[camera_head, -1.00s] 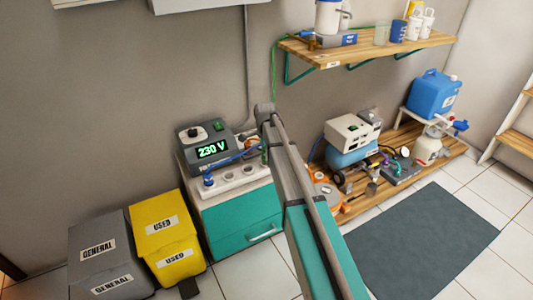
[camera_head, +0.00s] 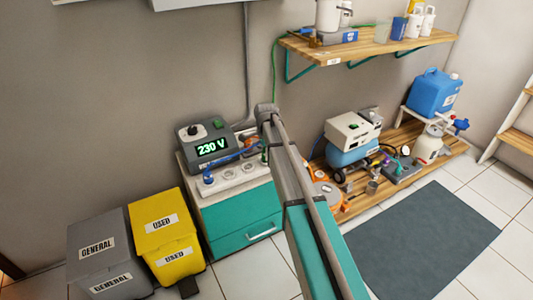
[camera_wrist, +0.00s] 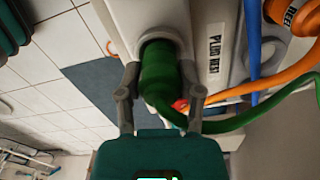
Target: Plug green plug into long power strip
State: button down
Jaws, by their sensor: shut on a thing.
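The green plug (camera_wrist: 160,72) is between the two fingers of my gripper (camera_wrist: 163,88) in the wrist view. My gripper is shut on it. The plug's front end sits at a round socket of the white long power strip (camera_wrist: 128,14), lined up with it; how deep it goes is hidden. Its green cable (camera_wrist: 228,127) bends off to the right. In the head view the strip (camera_head: 208,190) lies along the front of the teal cabinet's top, with open round sockets to the left of my arm. My arm hides the gripper and plug there.
A blue cable (camera_wrist: 253,42) and an orange plug with its cable (camera_wrist: 280,12) run close beside the gripper. The 230 V unit (camera_head: 205,137) stands behind the strip. The teal cabinet (camera_head: 240,220) is below; yellow (camera_head: 160,225) and grey bins stand left.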

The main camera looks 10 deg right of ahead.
jog(key=shift+f+b, duration=0.4)
dwell(0.3)
jog(key=shift+c, duration=0.8)
grip_release()
jog(key=shift+r, duration=0.15)
